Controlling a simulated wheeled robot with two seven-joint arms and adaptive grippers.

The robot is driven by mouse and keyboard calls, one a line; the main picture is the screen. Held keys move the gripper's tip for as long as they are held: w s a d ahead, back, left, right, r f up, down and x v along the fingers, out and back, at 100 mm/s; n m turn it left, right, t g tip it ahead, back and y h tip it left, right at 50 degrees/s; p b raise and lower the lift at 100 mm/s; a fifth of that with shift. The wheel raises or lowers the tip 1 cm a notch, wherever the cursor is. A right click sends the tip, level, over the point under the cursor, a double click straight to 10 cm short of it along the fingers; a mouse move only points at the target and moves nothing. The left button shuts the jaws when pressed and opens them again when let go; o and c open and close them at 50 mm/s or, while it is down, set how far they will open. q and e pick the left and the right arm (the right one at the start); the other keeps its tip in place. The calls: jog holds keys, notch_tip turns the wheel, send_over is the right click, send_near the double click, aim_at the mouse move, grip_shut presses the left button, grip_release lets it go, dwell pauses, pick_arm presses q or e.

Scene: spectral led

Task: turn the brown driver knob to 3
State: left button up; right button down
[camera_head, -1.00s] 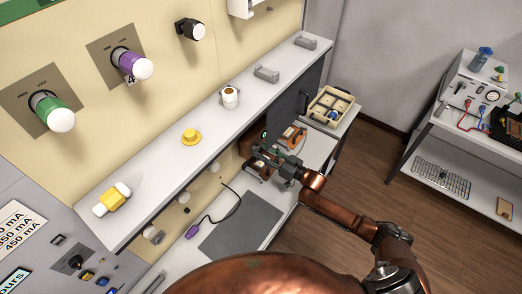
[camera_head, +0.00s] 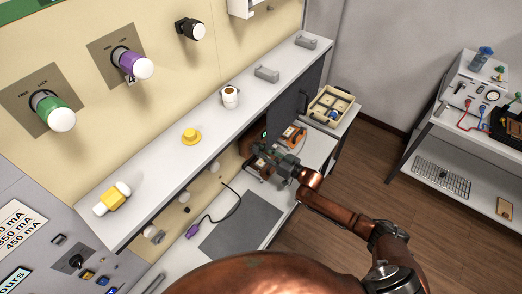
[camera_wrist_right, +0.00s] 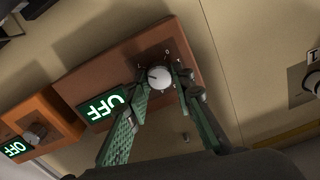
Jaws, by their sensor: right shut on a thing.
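The brown driver (camera_wrist_right: 150,52) is a brown panel with a round white-grey knob (camera_wrist_right: 159,77) and a green lit OFF display (camera_wrist_right: 103,103). The right wrist view shows the knob between the two green fingers of my right gripper (camera_wrist_right: 161,84), which is shut on it. The scale marks around the knob are too small to read, so I cannot tell its setting. In the head view my right gripper (camera_head: 262,159) is at the brown driver (camera_head: 249,142), under the shelf, and hides most of the driver's front. My left gripper is not in view.
An orange unit (camera_wrist_right: 38,128) with its own knob and OFF display stands beside the brown driver.

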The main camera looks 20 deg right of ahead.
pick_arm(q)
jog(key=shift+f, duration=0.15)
pick_arm(e)
jog(key=shift+n, duration=0.4)
jog(key=n+b, duration=0.1)
jog(key=n, duration=0.2)
jog(key=shift+n, duration=0.4)
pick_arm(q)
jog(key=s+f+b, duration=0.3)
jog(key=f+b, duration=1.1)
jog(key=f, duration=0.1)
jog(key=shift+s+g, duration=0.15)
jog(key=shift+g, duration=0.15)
pick_arm(e)
jog(key=shift+f+n, duration=0.2)
jog(key=shift+n, duration=12.7)
pick_arm(q)
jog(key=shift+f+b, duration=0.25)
jog(key=shift+b, duration=0.05)
pick_arm(e)
jog(key=c, duration=1.7)
grip_release()
jog(key=shift+r, duration=0.1)
